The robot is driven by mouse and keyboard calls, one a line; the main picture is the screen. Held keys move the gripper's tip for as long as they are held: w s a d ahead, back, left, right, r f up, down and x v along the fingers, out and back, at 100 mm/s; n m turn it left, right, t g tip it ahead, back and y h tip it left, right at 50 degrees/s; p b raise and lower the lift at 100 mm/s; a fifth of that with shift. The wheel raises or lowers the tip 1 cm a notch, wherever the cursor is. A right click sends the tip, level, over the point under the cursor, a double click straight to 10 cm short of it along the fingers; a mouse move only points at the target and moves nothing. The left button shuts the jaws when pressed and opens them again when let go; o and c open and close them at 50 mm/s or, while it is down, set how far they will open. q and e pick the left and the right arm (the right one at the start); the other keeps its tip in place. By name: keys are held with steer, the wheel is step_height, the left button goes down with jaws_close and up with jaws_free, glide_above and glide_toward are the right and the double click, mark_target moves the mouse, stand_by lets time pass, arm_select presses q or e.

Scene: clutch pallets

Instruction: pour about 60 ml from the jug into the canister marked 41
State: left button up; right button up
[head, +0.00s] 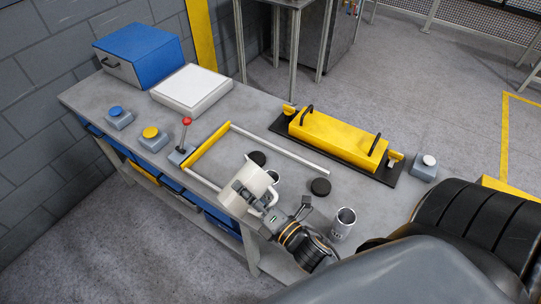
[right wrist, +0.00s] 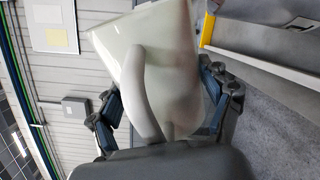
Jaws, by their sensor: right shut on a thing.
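The white jug (head: 256,179) is held above the front of the workbench and looks tilted. My right gripper (head: 244,192) is shut on it; the right wrist view shows the jug (right wrist: 165,65) between both fingers, its curved handle facing the camera. An open metal canister (head: 345,216) stands upright on the bench, right of the jug and apart from it. Its dark marking is too small to read. I see no stream from the jug. My left gripper is not in view.
Two black discs (head: 320,187) (head: 257,159) lie near the canisters. A yellow handled block (head: 338,137) is on the black plate behind. A yellow-and-white frame, red-knobbed lever (head: 187,121), two button boxes, white panel and blue box fill the left. A grey button box is at right.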

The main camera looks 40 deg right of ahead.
steer(key=shift+d+r+m+p, duration=0.15)
steer(key=shift+r+m+p, duration=0.3)
steer(key=shift+m, duration=0.15)
stand_by(2.1)
steer(key=shift+f+n+b, duration=0.95)
steer(key=shift+n+b, duration=0.25)
steer(key=shift+r+n, duration=0.4)
steer(key=shift+n, duration=0.2)
steer(key=shift+f+n+b, duration=0.45)
steer(key=shift+f+n, duration=0.1)
steer(key=shift+n, duration=0.05)
steer(key=shift+f, duration=0.1)
steer(key=shift+n, duration=0.3)
